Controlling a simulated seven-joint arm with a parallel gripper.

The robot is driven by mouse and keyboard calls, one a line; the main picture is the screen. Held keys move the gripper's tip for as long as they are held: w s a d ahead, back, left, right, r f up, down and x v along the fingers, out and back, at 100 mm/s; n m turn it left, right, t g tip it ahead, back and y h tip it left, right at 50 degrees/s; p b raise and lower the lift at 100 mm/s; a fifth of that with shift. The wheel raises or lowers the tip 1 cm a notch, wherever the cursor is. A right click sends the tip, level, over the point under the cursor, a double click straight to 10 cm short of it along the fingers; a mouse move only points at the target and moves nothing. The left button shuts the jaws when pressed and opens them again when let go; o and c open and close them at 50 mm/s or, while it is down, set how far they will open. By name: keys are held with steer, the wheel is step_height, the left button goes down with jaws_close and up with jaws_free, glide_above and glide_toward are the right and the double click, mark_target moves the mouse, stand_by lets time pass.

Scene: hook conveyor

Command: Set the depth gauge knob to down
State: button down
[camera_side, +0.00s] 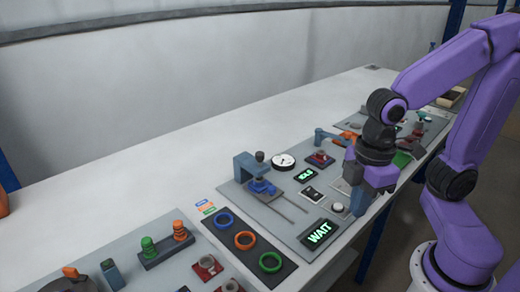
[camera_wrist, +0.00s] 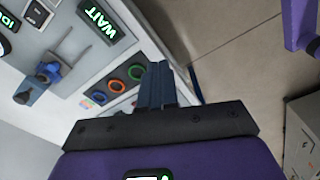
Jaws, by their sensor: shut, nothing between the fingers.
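I cannot tell for sure which control is the depth gauge knob. A round white dial (camera_side: 283,160) sits on the grey panel. To its left stands a blue-grey bracket (camera_side: 243,165) with a dark knob (camera_side: 260,156) at its top and a blue block (camera_side: 262,187) below. The blue block also shows at the left of the wrist view (camera_wrist: 50,72). My gripper (camera_side: 357,211) is shut and empty, pointing down near the panel's front edge, right of the dial and bracket. Its closed fingers show in the wrist view (camera_wrist: 157,72), apart from the bracket.
A lit WAIT display (camera_side: 319,234) and a white button (camera_side: 338,207) lie near my gripper. A dark mat (camera_side: 222,236) holds blue, orange and green rings. Pegs with green and orange rings (camera_side: 165,245) stand farther left. The back of the white bench (camera_side: 150,185) is clear.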

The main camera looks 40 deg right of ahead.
steer(key=w+a+r+n, duration=0.1)
steer(key=w+a+r, duration=0.2)
steer(key=w, duration=0.7)
step_height(320, 180, up, 3)
steer(key=n, duration=0.4)
glide_above(261, 154)
step_height(261, 154, down, 14)
steer(key=shift+w+r, duration=0.1)
steer(key=shift+f, duration=1.4)
